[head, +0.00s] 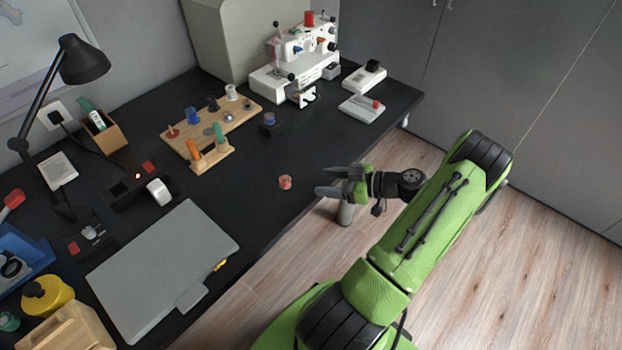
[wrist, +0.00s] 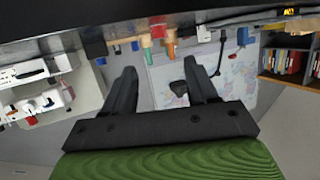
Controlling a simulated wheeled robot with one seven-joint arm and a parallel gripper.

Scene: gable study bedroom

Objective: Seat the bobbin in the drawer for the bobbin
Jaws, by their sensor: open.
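A small red bobbin-like piece (head: 285,181) stands on the dark desktop near its front edge. My gripper (head: 322,182) is open and empty, to the right of this piece and apart from it, by the desk's edge. Its two spread fingers also show in the wrist view (wrist: 165,75), with nothing between them. A white sewing machine (head: 300,55) stands at the back of the desk. A small white part with a dark opening (head: 302,96) juts from its front; I cannot tell whether this is the drawer.
A wooden rack (head: 210,128) with spools and coloured handles stands behind the red piece, beside a small dark block (head: 269,126). A grey closed case (head: 163,266) lies at front left. White pads (head: 362,107) lie right of the machine. The desktop around the red piece is clear.

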